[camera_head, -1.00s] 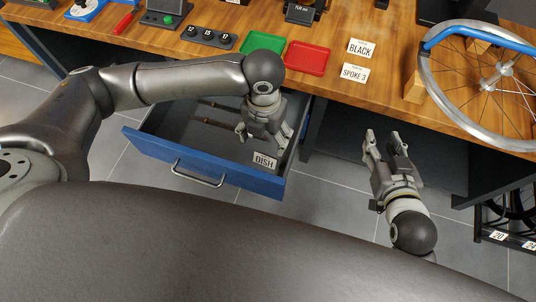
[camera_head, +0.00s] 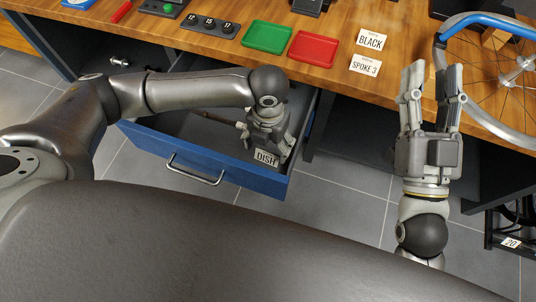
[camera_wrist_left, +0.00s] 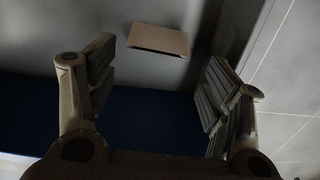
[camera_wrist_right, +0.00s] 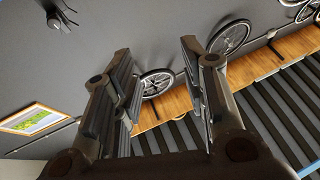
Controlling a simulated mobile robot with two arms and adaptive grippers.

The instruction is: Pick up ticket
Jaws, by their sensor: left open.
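A small pale ticket printed DISH (camera_head: 266,158) stands in the open drawer (camera_head: 245,183), near its front right corner. Two more tickets, BLACK (camera_head: 372,39) and SPOKE 3 (camera_head: 365,65), stand on the bench top. My left gripper (camera_head: 266,141) reaches down into the drawer beside the DISH ticket. In the left wrist view a pale card (camera_wrist_left: 158,40) shows ahead between the spread, empty fingers (camera_wrist_left: 155,95), apart from both. My right gripper (camera_head: 431,82) is open and empty, pointing up in front of the bench's edge; its parted fingers show in the right wrist view (camera_wrist_right: 158,75).
A green tray (camera_head: 267,37) and a red tray (camera_head: 314,49) lie on the bench near a number block (camera_head: 210,23). A bicycle wheel (camera_head: 497,75) is at the right. A rod-like tool (camera_head: 218,118) lies in the drawer. The drawer walls surround my left gripper.

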